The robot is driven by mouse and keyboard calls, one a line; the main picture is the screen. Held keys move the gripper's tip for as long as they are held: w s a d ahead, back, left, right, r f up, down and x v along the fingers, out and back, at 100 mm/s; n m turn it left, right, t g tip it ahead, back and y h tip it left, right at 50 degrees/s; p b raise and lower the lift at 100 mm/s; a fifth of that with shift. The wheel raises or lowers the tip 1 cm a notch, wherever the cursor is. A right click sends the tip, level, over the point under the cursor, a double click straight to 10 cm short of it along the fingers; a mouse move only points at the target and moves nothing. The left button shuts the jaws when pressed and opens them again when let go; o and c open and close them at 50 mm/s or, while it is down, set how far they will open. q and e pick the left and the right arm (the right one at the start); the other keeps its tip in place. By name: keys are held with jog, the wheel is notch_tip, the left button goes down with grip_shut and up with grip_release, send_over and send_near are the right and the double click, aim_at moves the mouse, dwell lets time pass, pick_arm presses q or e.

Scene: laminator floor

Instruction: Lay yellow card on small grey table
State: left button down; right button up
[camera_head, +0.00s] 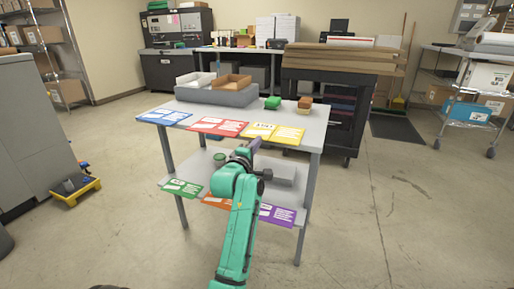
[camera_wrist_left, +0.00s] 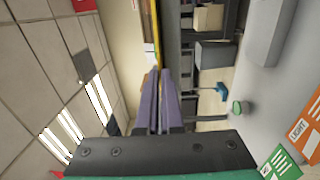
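The yellow card (camera_head: 272,132) lies at the front right edge of the top of a two-level grey table (camera_head: 215,112). My left gripper (camera_head: 255,144), on the teal arm, is at the table's front edge and overlaps the yellow card in the head view. Contact with the card cannot be made out. In the left wrist view its purple fingers (camera_wrist_left: 160,98) stand close together, with a narrow gap. A thin yellow strip (camera_wrist_left: 155,22) lies beyond them, perhaps the card edge-on. My right gripper is not in view.
Blue (camera_head: 164,116) and red (camera_head: 218,126) cards lie left of the yellow one. A grey tray (camera_head: 216,97) and green (camera_head: 272,102) and brown (camera_head: 305,103) items stand behind. Green (camera_head: 183,188), orange (camera_head: 217,201) and purple (camera_head: 277,215) cards line the lower shelf.

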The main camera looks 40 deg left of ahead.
pick_arm(q)
jog(key=c, duration=1.1)
grip_release()
jog(key=shift+f, duration=0.15)
jog(key=shift+o, duration=0.2)
